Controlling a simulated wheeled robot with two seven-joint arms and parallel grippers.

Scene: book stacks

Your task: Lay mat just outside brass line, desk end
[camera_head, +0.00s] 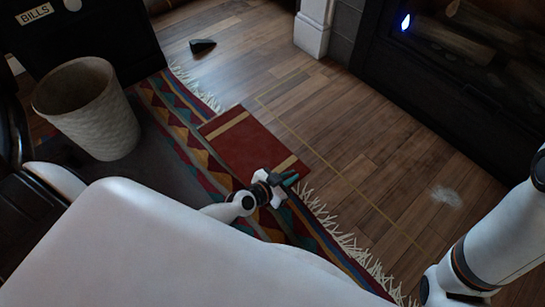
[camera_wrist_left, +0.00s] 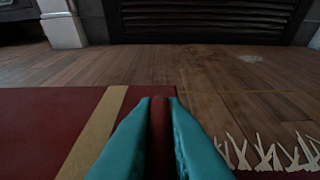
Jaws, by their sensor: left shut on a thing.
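The mat (camera_head: 246,143) is dark red with tan stripes near its ends. In the head view it lies over the patterned rug's fringed edge and partly on the wood floor. The brass line (camera_head: 376,206) is a thin yellowish line on the floor, running diagonally just beyond the mat's right edge. My left gripper (camera_head: 291,181) is at the mat's near end, its teal fingers shut on the mat's edge. In the left wrist view the fingers (camera_wrist_left: 160,110) pinch a dark red strip, with the mat (camera_wrist_left: 42,120) spreading left. My right gripper is out of view.
A dark wedge (camera_head: 202,46) lies on the floor near a black cabinet marked BILLS (camera_head: 90,40). The fireplace (camera_head: 430,85) is at upper right. A pale dusty patch (camera_head: 447,196) marks otherwise open floor.

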